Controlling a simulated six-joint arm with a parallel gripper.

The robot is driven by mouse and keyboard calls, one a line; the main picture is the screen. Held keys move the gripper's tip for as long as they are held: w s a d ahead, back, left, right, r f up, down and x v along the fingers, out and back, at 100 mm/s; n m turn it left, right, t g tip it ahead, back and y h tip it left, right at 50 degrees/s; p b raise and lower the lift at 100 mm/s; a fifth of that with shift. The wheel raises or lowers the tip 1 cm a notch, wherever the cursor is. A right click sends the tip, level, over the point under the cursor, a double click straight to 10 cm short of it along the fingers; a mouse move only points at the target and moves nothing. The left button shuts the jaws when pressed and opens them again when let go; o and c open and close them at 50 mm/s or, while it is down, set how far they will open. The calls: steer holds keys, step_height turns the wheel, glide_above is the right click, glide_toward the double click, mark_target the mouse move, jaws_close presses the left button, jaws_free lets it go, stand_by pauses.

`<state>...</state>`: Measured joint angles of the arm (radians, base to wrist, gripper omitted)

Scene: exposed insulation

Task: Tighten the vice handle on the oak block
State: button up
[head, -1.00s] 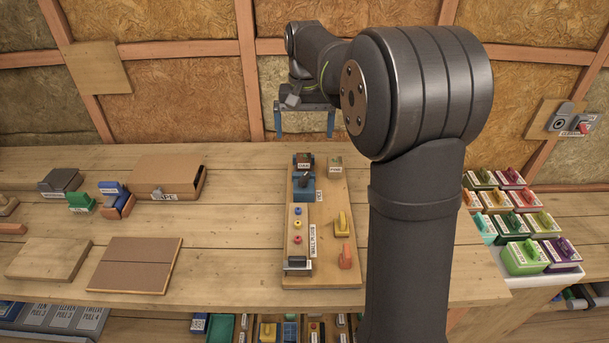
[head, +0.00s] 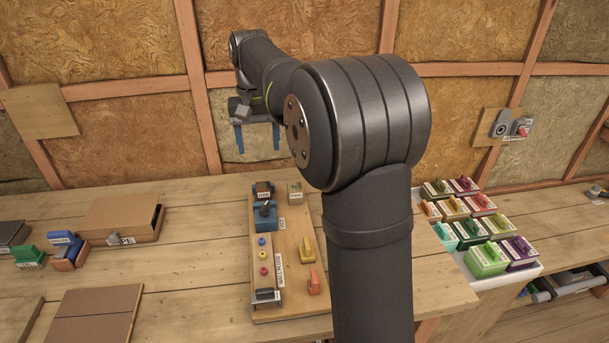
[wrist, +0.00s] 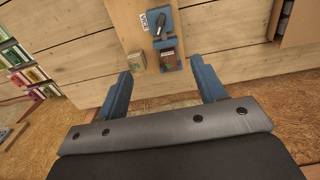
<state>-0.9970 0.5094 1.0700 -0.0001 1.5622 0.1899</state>
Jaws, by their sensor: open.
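The blue vice (head: 260,222) stands near the far end of a wooden board. Its small dark handle (head: 266,206) points up. A brown block with a label I take as the oak block (head: 263,188) is at the vice's far end; the label is too small to read surely. My gripper (head: 258,147) is beyond the board's far end, above the bench, its two blue fingers apart and empty. In the wrist view the vice (wrist: 166,22), handle (wrist: 160,24) and brown block (wrist: 169,61) lie ahead of the open fingers (wrist: 163,88), not between them.
A pale labelled block (head: 295,192) sits right of the brown block. The board (head: 287,270) also carries coloured knobs and yellow and orange pieces. A tray of coloured boxes (head: 480,225) is to the right. A cardboard box (head: 120,215) is at left. My arm covers the bench right of the board.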

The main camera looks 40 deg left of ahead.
mark_target(264, 205)
steer(key=f+n, duration=0.4)
steer(key=f, duration=0.2)
steer(key=f+n, duration=0.3)
steer(key=f, duration=0.3)
steer(key=f+n, duration=0.4)
steer(key=f, duration=0.3)
steer(key=shift+s+d+n, duration=0.1)
steer(key=shift+s+n, duration=0.1)
steer(key=shift+n, duration=0.1)
steer(key=c, duration=1)
